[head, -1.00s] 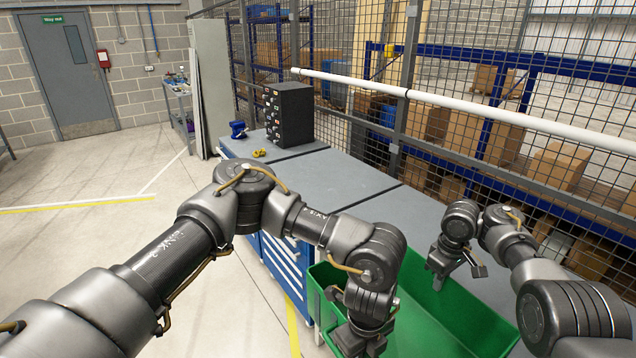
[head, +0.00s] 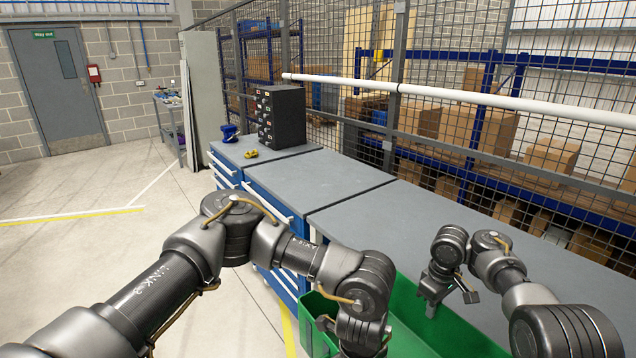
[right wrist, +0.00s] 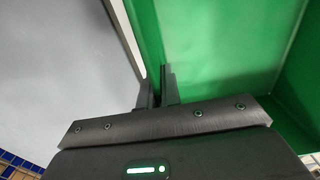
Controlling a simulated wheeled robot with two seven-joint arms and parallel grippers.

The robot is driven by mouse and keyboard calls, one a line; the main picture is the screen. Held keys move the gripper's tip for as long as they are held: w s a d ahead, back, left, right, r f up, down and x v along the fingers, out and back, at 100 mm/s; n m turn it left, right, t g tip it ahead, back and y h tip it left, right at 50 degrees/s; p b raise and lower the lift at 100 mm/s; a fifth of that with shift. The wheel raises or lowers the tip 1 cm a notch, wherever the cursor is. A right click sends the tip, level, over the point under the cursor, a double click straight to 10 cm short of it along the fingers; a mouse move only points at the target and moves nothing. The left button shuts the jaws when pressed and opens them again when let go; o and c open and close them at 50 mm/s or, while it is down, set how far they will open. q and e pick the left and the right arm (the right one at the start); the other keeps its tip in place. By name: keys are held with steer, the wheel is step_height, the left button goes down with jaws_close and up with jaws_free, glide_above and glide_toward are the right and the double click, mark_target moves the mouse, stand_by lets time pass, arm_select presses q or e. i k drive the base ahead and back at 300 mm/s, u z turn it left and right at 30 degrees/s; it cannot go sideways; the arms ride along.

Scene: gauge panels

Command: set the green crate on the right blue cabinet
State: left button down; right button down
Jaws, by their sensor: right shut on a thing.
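The green crate (head: 412,312) is at the bottom of the head view, partly cut off and partly behind my arms. Its open inside shows. The right blue cabinet, with a grey top (head: 400,222), stands beyond the crate. My right gripper (head: 450,300) is at the crate's right side, shut on its wall. In the right wrist view the fingers (right wrist: 158,92) pinch the rim beside the green inside (right wrist: 220,45). My left gripper (head: 358,345) is at the crate's left end, its fingertips cut off or hidden, so I cannot tell its state.
More blue cabinets with grey tops (head: 318,172) run to the left. A black drawer unit (head: 281,115), a blue vise (head: 229,133) and a small yellow thing (head: 250,154) are on the far one. A mesh fence (head: 345,120) stands behind. The right cabinet's visible top is clear.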

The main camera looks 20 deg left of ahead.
mark_target(303, 176)
steer(key=u, duration=0.2)
steer(key=k, duration=0.3)
steer(key=u, duration=1.05)
steer(key=k, duration=1.05)
steer(key=u, duration=1.2)
steer(key=i, duration=3.25)
steer(key=z, duration=0.7)
steer(key=i, duration=0.85)
steer(key=z, duration=1.4)
steer(key=i, duration=0.5)
steer(key=z, duration=0.55)
